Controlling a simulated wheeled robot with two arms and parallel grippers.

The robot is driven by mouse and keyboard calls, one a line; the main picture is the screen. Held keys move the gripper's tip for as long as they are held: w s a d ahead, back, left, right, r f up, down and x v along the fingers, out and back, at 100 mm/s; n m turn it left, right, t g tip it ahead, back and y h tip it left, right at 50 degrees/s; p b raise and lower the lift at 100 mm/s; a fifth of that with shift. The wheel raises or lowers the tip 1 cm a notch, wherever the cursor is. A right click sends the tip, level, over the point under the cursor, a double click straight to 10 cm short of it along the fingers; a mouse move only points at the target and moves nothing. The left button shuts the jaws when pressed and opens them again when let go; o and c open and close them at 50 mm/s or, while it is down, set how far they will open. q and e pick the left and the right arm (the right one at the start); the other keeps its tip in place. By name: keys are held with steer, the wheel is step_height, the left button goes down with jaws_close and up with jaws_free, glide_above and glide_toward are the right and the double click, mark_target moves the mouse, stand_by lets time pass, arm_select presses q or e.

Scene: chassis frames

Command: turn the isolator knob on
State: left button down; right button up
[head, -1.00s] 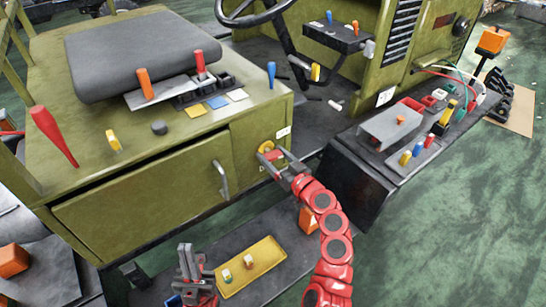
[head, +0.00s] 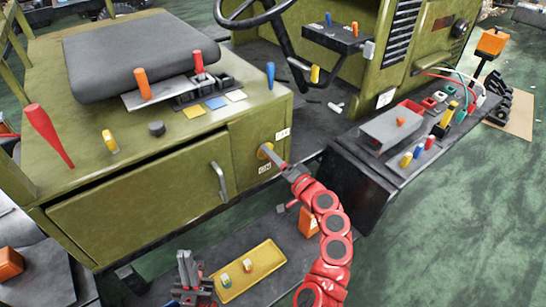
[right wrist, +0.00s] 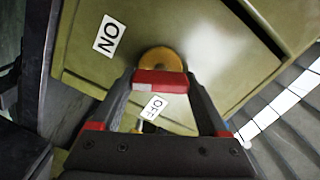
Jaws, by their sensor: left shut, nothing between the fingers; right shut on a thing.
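The isolator knob sits on the end face of the green cabinet (head: 130,190). In the head view only its yellow disc (head: 264,151) shows, with my right gripper (head: 272,158) in front of it. In the right wrist view the yellow disc (right wrist: 160,58) and the red handle (right wrist: 160,80) lie between my right fingers, which are shut on the handle. An ON label (right wrist: 109,35) is at upper left of the disc and an OFF label (right wrist: 154,107) below it. My left gripper (head: 186,262) is shut and empty, low in front of the cabinet.
A yellow tray (head: 238,290) with small parts lies on the dark step beside my left gripper. A drawer handle (head: 220,181) sticks out left of the knob. A dark bench (head: 360,165) with several coloured parts stands to the right. Green floor is open at lower right.

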steer(key=m+p, duration=0.1)
steer(key=m, duration=0.4)
steer(key=shift+d, duration=0.1)
steer(key=shift+f+m, duration=0.1)
steer(key=shift+m, duration=0.2)
stand_by(0.4)
steer(key=o, duration=1.2)
steer(key=shift+o, duration=0.2)
steer(key=b+v, duration=0.2)
steer(key=v, duration=1.5)
steer(key=shift+s, duration=0.15)
steer(key=shift+d, duration=0.1)
